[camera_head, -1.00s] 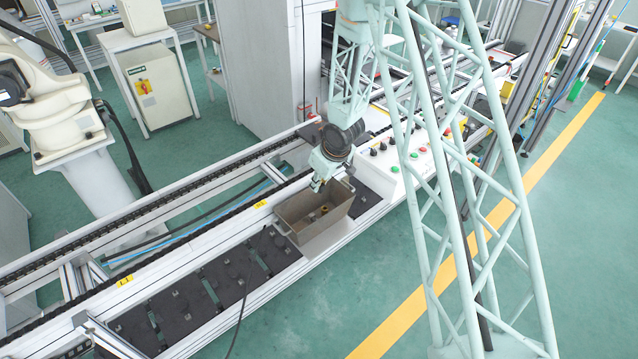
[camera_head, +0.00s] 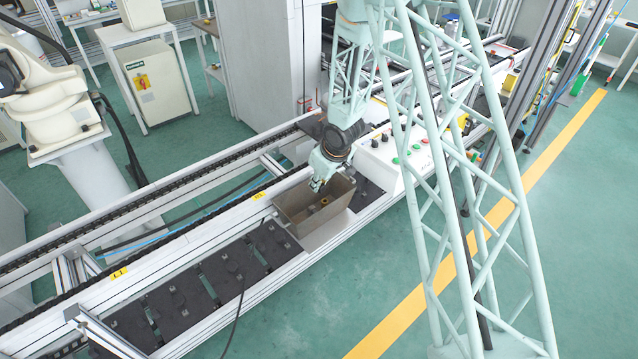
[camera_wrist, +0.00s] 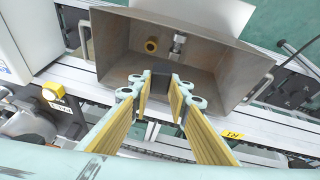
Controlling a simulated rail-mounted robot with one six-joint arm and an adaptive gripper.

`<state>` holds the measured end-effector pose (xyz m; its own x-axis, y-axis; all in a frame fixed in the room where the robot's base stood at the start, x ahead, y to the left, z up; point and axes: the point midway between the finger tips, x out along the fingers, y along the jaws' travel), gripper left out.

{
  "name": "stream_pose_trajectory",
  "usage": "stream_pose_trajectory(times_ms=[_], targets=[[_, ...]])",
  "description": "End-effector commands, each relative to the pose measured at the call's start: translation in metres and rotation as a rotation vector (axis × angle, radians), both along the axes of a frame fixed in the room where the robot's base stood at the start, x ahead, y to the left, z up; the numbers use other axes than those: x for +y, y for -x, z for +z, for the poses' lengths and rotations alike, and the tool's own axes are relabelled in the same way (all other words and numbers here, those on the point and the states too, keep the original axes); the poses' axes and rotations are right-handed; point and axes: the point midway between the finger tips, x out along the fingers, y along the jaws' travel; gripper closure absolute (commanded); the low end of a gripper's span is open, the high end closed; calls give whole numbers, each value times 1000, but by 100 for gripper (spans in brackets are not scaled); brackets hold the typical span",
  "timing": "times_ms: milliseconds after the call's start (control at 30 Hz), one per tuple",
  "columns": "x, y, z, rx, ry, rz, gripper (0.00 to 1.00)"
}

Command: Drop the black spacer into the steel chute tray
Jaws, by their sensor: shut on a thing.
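The steel chute tray (camera_head: 297,223) is a brown-grey open box with side handles, set on the conveyor frame. In the wrist view its bare inner wall (camera_wrist: 215,84) and floor fill the upper half. My gripper (camera_head: 318,184) hangs at the tray's back edge, with fingers pointing down toward the opening. In the wrist view my gripper (camera_wrist: 159,92) is shut on the black spacer (camera_wrist: 160,82), a small dark piece between the fingertips. The fingers hide part of it. Its height above the tray floor is hard to tell.
A brass ring (camera_wrist: 151,45) and a steel bolt-like part (camera_wrist: 178,46) lie in the tray. A control panel with buttons (camera_head: 400,150) stands right of the tray. Dark plates (camera_head: 180,290) line the conveyor to the left. A white robot arm (camera_head: 55,110) stands at far left.

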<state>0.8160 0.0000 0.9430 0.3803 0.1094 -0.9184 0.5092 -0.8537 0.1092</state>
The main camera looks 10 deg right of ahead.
Motion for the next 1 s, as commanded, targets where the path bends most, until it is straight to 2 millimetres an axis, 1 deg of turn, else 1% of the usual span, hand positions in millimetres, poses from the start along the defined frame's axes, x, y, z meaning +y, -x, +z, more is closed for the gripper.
stream_pose_trajectory(times_ms=[33, 100, 300, 767, 800, 933, 1000], targets=[[0, 0, -5, 0, 0, 0, 92], [0, 0, -8, 0, 0, 0, 92], [0, 0, -14, 0, 0, 0, 92], [0, 0, -15, 0, 0, 0, 92], [0, 0, -15, 0, 0, 0, 80], [0, 0, -15, 0, 0, 0, 68], [0, 0, -15, 0, 0, 0, 68]])
